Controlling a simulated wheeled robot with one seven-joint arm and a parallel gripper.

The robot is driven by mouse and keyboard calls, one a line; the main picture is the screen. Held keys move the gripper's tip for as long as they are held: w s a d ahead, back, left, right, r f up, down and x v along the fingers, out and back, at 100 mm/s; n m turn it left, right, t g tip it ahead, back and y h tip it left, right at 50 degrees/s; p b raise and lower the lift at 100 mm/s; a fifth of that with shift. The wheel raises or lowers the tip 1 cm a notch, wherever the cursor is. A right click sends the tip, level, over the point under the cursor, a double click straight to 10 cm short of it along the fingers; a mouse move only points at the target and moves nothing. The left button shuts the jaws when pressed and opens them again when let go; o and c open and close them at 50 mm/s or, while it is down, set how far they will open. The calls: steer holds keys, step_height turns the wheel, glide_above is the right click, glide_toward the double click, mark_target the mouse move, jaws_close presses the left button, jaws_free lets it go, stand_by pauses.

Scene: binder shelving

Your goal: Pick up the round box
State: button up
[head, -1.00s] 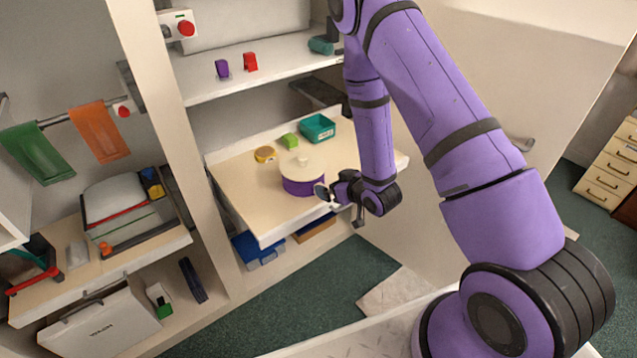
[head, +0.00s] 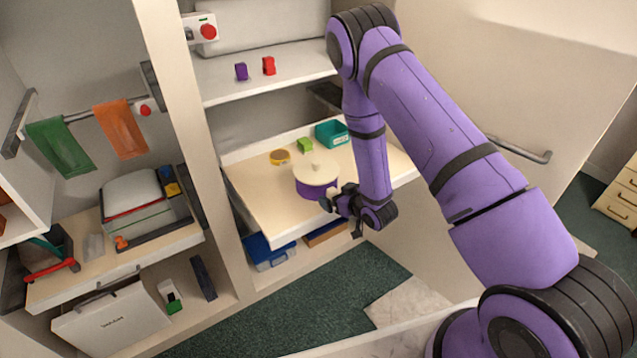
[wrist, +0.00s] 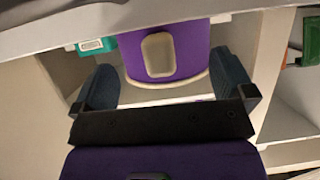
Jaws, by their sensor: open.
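The round box (head: 317,187) is purple with a cream lid and a small knob on top. It stands upright on the pulled-out cream shelf board (head: 268,212). My gripper (head: 329,203) is open at the box's near right side in the head view. In the wrist view, the purple wall of the box (wrist: 190,45) with a cream rounded patch lies ahead, between the two spread dark fingers of my gripper (wrist: 164,82). I cannot tell whether either finger touches the box. The lid's top is out of the wrist view.
A higher shelf (head: 290,75) holds small purple and red items. The cabinet upright (head: 185,130) is left.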

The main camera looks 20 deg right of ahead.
mark_target(330, 183)
steer(key=shift+x, duration=1.7)
steer(key=c, duration=1.8)
steer(key=shift+r, duration=1.85)
steer(key=s+a+r, duration=0.1)
steer(key=s+a, duration=0.1)
steer(key=s, duration=1.3)
steer(key=shift+s, duration=0.4)
steer(key=shift+r, duration=0.1)
